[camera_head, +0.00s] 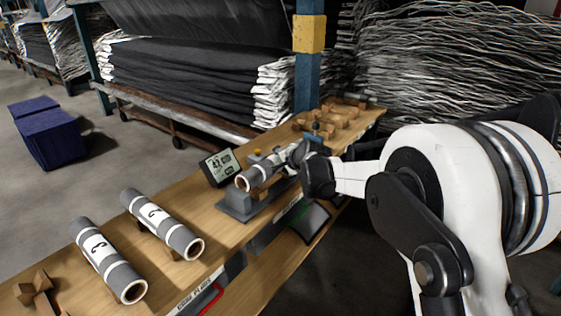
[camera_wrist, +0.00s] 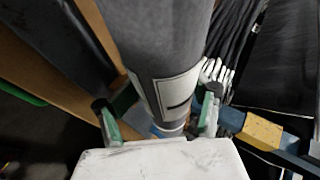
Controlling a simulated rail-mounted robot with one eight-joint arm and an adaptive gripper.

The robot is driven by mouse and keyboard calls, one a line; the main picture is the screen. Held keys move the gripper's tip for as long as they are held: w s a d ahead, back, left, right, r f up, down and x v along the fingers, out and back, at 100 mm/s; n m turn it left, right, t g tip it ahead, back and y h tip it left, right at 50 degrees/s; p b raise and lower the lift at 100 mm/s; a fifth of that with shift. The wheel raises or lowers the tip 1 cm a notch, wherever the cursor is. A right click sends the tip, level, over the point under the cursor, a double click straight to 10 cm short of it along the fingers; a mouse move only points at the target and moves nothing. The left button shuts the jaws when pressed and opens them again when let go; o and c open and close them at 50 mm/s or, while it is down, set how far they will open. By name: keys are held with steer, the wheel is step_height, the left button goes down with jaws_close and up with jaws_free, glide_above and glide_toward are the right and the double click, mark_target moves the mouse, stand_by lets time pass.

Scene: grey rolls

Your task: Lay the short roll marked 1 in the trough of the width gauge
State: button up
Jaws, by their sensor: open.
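The width gauge (camera_head: 236,209) is a grey stand on the wooden bench, with a small display (camera_head: 221,167) behind it. A grey roll (camera_head: 258,175) with a white band lies lengthwise on the gauge, seemingly in its trough. Its label (camera_wrist: 176,94) shows a mark like a 1 in the wrist view. My gripper (camera_head: 304,168) is at the roll's far right end. In the wrist view my gripper (camera_wrist: 158,112) is open, one finger on each side of the roll. Whether the fingers touch it I cannot tell. The trough's floor is hidden.
Two other grey rolls (camera_head: 162,223) (camera_head: 108,259), with marks like a 2, lie on wooden supports at the bench's left. Wooden cradles (camera_head: 335,118) stand at the far end. A blue post (camera_head: 307,75) with a yellow band rises behind the gauge.

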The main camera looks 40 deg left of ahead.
steer(key=shift+f, duration=0.4)
steer(key=shift+w, duration=0.1)
steer(key=shift+d+r, duration=0.15)
steer(key=shift+d+r, duration=0.1)
steer(key=shift+d, duration=0.05)
steer(key=v, duration=0.7)
steer(key=shift+s+r, duration=0.2)
steer(key=shift+s, duration=0.05)
stand_by(0.3)
